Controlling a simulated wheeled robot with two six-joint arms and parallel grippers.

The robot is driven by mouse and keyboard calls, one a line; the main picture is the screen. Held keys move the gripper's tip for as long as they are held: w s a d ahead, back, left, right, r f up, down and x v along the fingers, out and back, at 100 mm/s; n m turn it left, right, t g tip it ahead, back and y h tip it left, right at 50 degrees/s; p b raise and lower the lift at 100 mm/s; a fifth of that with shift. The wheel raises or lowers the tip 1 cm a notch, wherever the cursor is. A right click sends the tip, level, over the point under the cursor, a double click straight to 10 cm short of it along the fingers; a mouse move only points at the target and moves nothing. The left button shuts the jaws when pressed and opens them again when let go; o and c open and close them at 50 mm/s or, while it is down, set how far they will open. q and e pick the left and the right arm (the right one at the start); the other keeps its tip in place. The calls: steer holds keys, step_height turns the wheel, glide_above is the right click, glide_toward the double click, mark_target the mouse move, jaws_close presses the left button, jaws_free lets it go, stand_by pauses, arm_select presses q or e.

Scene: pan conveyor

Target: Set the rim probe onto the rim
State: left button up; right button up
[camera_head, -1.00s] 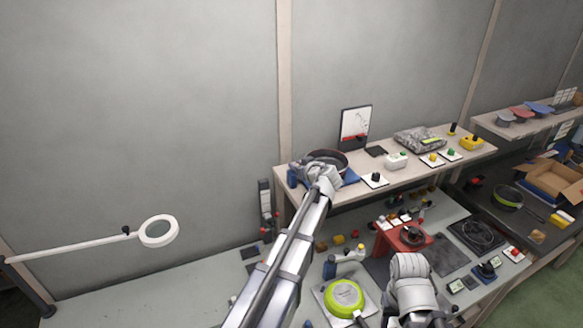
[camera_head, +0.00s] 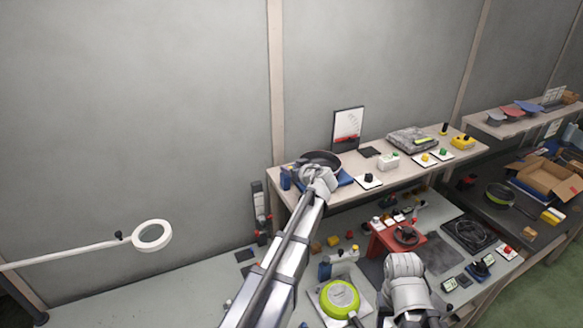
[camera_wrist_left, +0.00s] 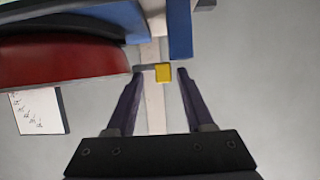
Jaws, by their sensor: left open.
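A dark round pan (camera_head: 327,157) sits on the upper shelf at its left end; in the wrist view a dark red curved body (camera_wrist_left: 60,65), apparently the pan, fills the upper left. A small yellow block (camera_wrist_left: 163,72) with a dark stub on its left, possibly the rim probe, shows between my left fingertips, beside the red body. My left gripper (camera_wrist_left: 155,75) is open around the yellow block's place in the picture; I cannot tell whether it touches it. In the head view my left wrist (camera_head: 318,178) hides its fingers. My right wrist (camera_head: 405,270) is over the lower bench, fingers hidden.
A blue block (camera_head: 285,178) stands at the shelf's left end, and a chart board (camera_head: 347,128) behind the pan. Several button boxes and a grey case (camera_head: 412,139) stand to the right. A green pan (camera_head: 340,297) and red stand (camera_head: 398,240) occupy the lower bench.

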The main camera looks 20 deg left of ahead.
arm_select(q)
steer(key=p+v, duration=0.2)
steer(key=v, duration=0.5)
arm_select(e)
step_height(320, 180, up, 3)
steer(key=shift+f, duration=0.1)
arm_select(q)
steer(key=shift+s+d, duration=0.1)
arm_select(e)
steer(key=shift+s, duration=0.1)
